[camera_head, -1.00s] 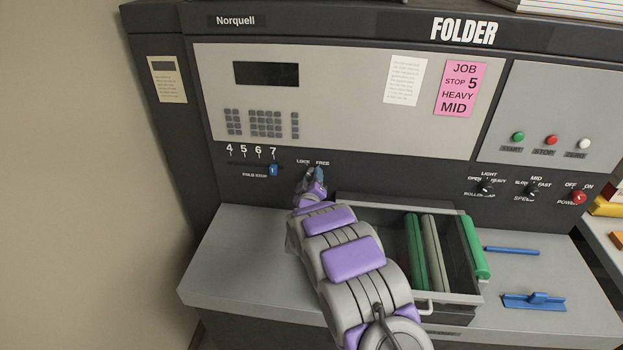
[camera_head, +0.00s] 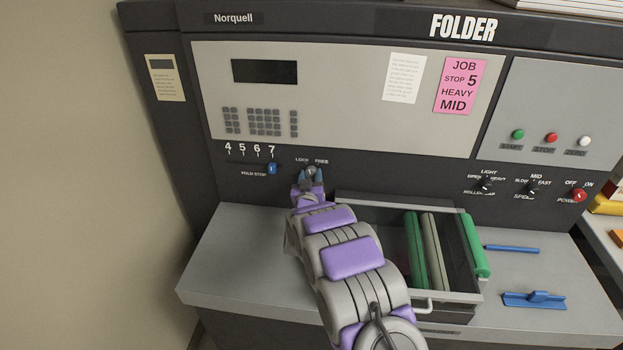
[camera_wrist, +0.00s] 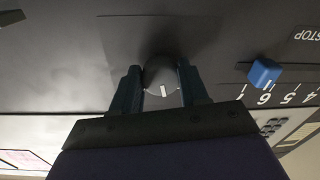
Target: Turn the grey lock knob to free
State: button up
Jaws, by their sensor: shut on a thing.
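The grey lock knob (camera_wrist: 161,72) sits on the dark panel between two fingers in the upside-down wrist view. A short white mark on its face points toward the bottom of that picture. The LOCK and FREE labels (camera_head: 312,161) show just above it in the head view, where the knob (camera_head: 310,169) is small and partly hidden by my fingers. I cannot tell exactly which label the mark faces. My gripper (camera_head: 311,175) is shut on the knob, with one dark finger at each side; it also shows in the wrist view (camera_wrist: 162,92).
The blue fold stop slider (camera_head: 272,169) is left of the knob, under the 7. An open drawer (camera_head: 345,201) with green and grey rollers is right of my arm. A blue tool (camera_head: 535,300) lies on the grey shelf (camera_head: 225,260), whose left part is clear.

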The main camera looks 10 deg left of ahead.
jog(key=m, duration=0.2)
jog(key=m+b, duration=0.1)
jog(key=m, duration=0.1)
jog(key=m+b, duration=0.1)
jog(key=shift+a+r+m, duration=0.3)
jog(key=shift+m, duration=0.1)
jog(key=m+b, duration=0.2)
jog(key=m, duration=0.1)
jog(key=m+b, duration=0.1)
jog(key=m, duration=0.1)
jog(key=shift+m+t+h+b, duration=0.3)
jog(key=shift+m+b, duration=0.05)
jog(key=shift+m, duration=0.05)
jog(key=shift+d, duration=0.1)
jog(key=o, duration=0.9)
jog(key=shift+d, duration=0.1)
jog(key=shift+c, duration=0.2)
jog(key=shift+o, duration=0.9)
jog(key=shift+f, duration=0.1)
jog(key=shift+s+f, duration=0.1)
